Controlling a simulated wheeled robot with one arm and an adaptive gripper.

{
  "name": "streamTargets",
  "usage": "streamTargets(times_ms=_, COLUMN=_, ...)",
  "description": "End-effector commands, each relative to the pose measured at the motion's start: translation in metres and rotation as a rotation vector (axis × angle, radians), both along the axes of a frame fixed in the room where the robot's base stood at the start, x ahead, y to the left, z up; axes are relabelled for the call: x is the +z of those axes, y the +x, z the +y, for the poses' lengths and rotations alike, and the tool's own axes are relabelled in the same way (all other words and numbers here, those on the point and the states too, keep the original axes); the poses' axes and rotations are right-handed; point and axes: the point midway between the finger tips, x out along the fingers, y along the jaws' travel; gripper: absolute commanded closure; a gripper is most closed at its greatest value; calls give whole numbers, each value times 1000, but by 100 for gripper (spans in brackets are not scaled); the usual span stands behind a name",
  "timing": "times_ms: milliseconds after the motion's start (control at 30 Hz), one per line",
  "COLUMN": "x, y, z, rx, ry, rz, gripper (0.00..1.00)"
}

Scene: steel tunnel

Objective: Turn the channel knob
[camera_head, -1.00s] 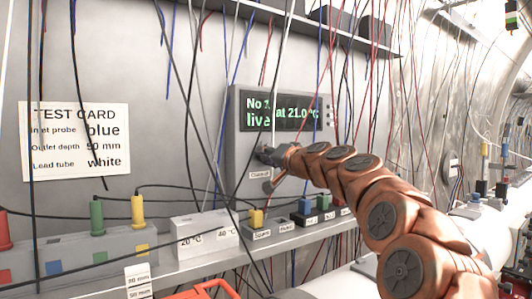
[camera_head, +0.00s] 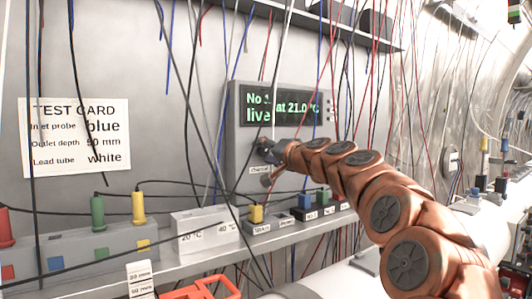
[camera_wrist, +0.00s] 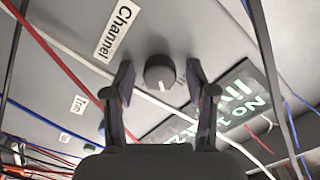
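The channel knob (camera_wrist: 160,72) is a dark round knob with a white pointer mark, on a grey panel beside a "Channel" label (camera_wrist: 117,30). My gripper (camera_wrist: 160,84) is open in the wrist view, one finger on each side of the knob, with a visible gap to each. The box's display (camera_head: 282,107) reads "No 1 live at 21.0 °C", partly crossed by wires. The "Channel" label (camera_head: 260,169) is just below my gripper.
Many thin wires hang in front of the panel; red and white ones (camera_wrist: 75,52) pass close to my fingers. A shelf below holds a 20 °C/40 °C block (camera_head: 205,229) and several coloured plugs (camera_head: 256,213). A test card (camera_head: 75,137) is at the left.

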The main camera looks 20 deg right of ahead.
Motion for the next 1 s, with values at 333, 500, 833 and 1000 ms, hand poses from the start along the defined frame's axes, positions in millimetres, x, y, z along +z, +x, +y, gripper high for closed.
streamTargets(times_ms=333, x=0, y=-1, z=0, rx=-1, ry=0, rz=-1, gripper=40)
streamTargets(times_ms=500, x=0, y=-11, z=-3, rx=-1, ry=2, rz=0, gripper=40)
streamTargets(times_ms=833, x=0, y=-49, z=-10, rx=1, ry=0, rz=1, gripper=40)
streamTargets(times_ms=1000, x=2, y=-73, z=-15, rx=-1, ry=1, rz=-3, gripper=40)
